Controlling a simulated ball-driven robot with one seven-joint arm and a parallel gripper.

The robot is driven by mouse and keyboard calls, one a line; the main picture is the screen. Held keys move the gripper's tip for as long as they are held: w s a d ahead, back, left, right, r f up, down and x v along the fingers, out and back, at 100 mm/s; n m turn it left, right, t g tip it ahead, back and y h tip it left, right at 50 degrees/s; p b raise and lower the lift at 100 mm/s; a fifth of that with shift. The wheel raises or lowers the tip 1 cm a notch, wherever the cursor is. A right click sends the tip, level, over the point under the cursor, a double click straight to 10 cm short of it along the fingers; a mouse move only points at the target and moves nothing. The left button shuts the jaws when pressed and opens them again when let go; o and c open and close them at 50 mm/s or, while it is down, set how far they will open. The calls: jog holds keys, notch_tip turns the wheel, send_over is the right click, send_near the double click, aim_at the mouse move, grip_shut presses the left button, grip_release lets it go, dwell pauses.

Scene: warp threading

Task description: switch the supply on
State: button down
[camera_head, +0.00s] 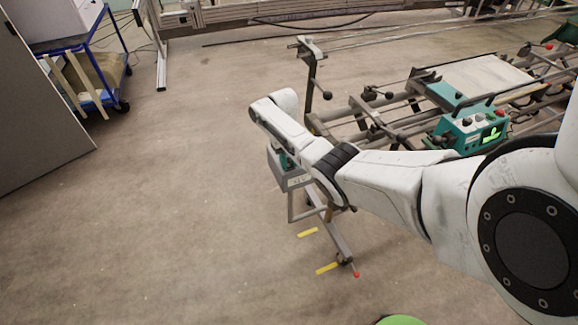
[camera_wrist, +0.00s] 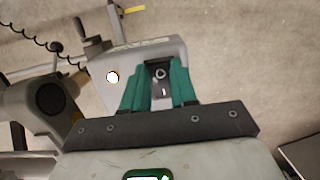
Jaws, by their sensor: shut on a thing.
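A grey supply box (camera_wrist: 98,62) fills the upper middle of the wrist view. It carries a dark switch plate (camera_wrist: 160,68) with a small round part on it, and a glowing white lamp (camera_wrist: 112,77) to the left. My gripper (camera_wrist: 158,88) has its green fingers on either side of the dark switch and is shut on it; the exact contact is hard to see. In the head view the box (camera_head: 293,181) sits on a stand below my wrist. My gripper (camera_head: 284,160) reaches down to it, partly hidden by my arm.
A warp-threading machine with a green control unit (camera_head: 468,130) stands at the right. A blue cart (camera_head: 90,60) is at the upper left and a grey panel (camera_head: 40,110) at the left edge. Yellow floor marks (camera_head: 307,232) lie by the stand. Floor to the left is clear.

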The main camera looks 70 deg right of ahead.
jog(key=shift+w+d+f+g+b, duration=0.15)
jog(key=shift+g+b, duration=0.15)
jog(key=shift+b, duration=0.4)
jog(key=shift+y, duration=0.4)
jog(key=shift+r, duration=0.2)
jog(key=c, duration=0.9)
grip_release()
jog(key=b+v, duration=0.1)
jog(key=v, duration=0.9)
jog(key=shift+w+r, duration=0.15)
jog(key=shift+r, duration=0.2)
